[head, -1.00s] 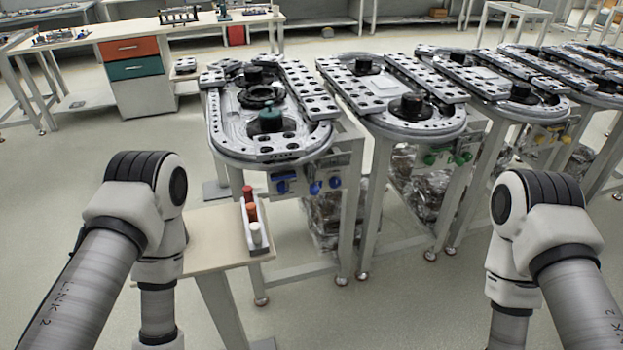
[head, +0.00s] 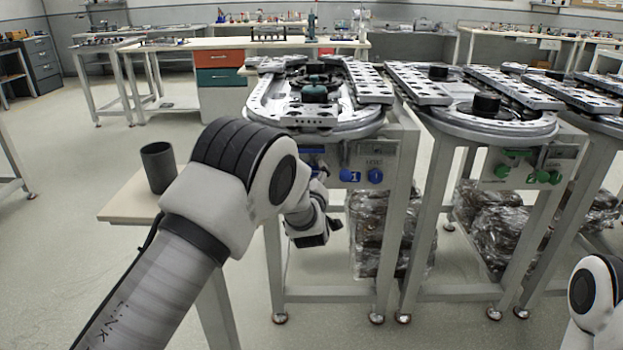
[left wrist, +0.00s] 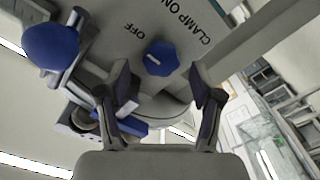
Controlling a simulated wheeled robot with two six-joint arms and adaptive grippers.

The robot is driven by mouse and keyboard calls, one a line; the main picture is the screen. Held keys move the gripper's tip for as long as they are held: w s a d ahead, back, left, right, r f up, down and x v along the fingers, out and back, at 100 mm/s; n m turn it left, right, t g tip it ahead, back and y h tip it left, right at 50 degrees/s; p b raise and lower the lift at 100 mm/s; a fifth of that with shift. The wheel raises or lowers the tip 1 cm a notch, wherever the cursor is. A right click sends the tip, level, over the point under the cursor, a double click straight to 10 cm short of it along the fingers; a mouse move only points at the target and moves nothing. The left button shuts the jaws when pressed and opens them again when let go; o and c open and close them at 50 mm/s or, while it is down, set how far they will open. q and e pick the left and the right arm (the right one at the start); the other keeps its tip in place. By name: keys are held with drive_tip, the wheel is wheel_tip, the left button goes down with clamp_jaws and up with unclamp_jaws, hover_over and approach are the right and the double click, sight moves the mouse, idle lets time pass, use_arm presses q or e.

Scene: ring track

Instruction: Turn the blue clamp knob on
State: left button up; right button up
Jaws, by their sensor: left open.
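The blue clamp knob (left wrist: 160,57) is on a grey panel in the left wrist view, between the printed words OFF and CLAMP ON. It has a white mark on its face. My left gripper (left wrist: 163,95) is open, its two fingers apart on either side below the knob in the picture, not closed on it. In the head view the left gripper (head: 320,178) is at the left part of the front panel (head: 390,160) under the nearest ring track (head: 318,115). I cannot tell which blue part there is the clamp knob. My right gripper is out of view.
Another blue knob (left wrist: 50,45) sits to the left in the wrist view. Two blue knobs (head: 375,176) show right of my gripper in the head view. A dark grey cup (head: 158,167) stands on a small wooden table (head: 125,205). A second track (head: 490,115) stands to the right.

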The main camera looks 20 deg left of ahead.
sight(312, 169)
use_arm(q)
drive_tip(key=shift+x, duration=1.25)
drive_tip(key=c, duration=1.2)
drive_tip(key=shift+o, duration=0.3)
